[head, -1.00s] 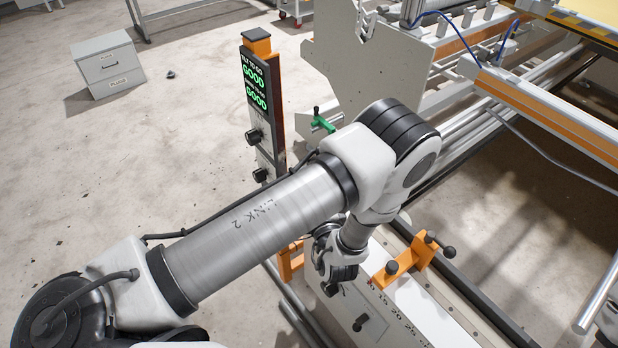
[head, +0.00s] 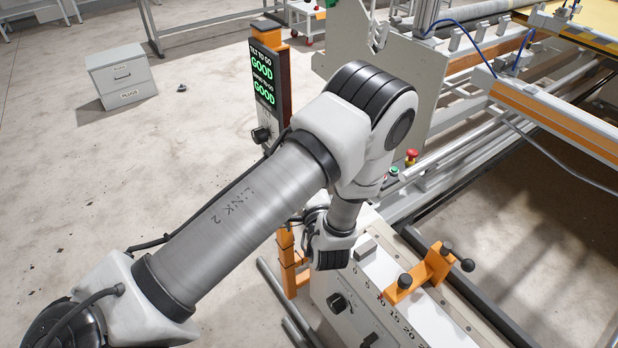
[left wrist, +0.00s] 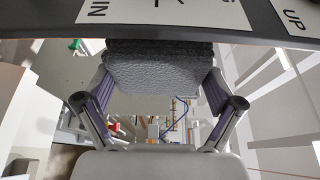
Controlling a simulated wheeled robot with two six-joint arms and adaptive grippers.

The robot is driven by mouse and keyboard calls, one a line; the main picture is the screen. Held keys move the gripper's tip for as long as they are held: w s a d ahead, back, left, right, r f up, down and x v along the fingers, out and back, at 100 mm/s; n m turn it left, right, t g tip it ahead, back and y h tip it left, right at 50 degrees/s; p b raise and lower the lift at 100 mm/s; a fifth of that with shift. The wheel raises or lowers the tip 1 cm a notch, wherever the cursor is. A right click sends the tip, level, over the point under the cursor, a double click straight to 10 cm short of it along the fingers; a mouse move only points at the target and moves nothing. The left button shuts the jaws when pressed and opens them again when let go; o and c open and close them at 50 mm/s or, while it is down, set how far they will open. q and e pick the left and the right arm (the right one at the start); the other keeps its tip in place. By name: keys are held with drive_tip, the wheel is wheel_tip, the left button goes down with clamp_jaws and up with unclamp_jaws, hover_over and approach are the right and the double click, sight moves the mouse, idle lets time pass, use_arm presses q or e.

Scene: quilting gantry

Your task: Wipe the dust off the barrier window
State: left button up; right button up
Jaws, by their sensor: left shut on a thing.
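My left gripper (left wrist: 158,84) is shut on a dark grey, rough-surfaced block (left wrist: 160,66), like a foam pad, between its two fingers in the left wrist view. The block's upper edge lies close under a dark bar (left wrist: 270,20) with white labels; I cannot tell whether they touch. In the head view my arm and wrist hide the gripper and the block. A post with an orange cap and a black display (head: 264,82) reading GOOD twice stands beyond my arm. I cannot make out the barrier window or any dust on it. My right gripper is in neither view.
A white rail with a printed scale (head: 400,310) and an orange clamp (head: 420,272) lies right of my wrist. A grey machine plate (head: 385,85) and a red button (head: 411,155) stand behind.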

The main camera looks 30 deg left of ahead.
use_arm(q)
drive_tip(key=shift+d+r, duration=0.1)
drive_tip(key=shift+w+a+b, duration=0.15)
drive_tip(key=shift+w+a, duration=0.05)
drive_tip(key=shift+a, duration=0.3)
drive_tip(key=shift+w+a+b, duration=0.15)
drive_tip(key=shift+a, duration=0.3)
wheel_tip(320, 180, up, 4)
drive_tip(key=p, duration=0.3)
drive_tip(key=shift+s+d, duration=0.1)
idle(0.3)
wheel_tip(320, 180, down, 4)
drive_tip(key=b, duration=0.3)
